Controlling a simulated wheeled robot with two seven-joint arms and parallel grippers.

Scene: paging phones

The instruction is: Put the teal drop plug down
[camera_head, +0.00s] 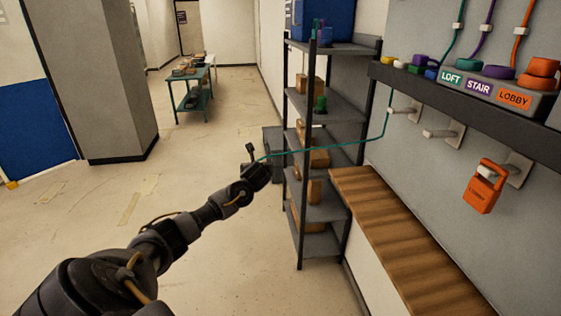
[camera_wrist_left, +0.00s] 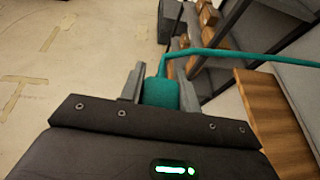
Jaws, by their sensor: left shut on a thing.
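My left gripper (camera_head: 258,163) is shut on the teal drop plug (camera_wrist_left: 161,93). In the left wrist view the plug sits between the two grey fingers. In the head view the plug is too small to make out clearly. A teal cord (camera_head: 330,147) runs from it to the right, past the front of the shelf rack, and up to the wall ledge; the cord also crosses the left wrist view (camera_wrist_left: 240,54). The plug is held in the air over the floor, left of the rack. My right gripper is not in view.
A metal shelf rack (camera_head: 322,107) with boxes stands just right of my gripper. A wooden bench (camera_head: 400,225) runs along the wall. An orange LOBBY handset (camera_head: 482,190) hangs on a peg; two pegs (camera_head: 438,134) (camera_head: 403,111) are bare. Open floor lies left.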

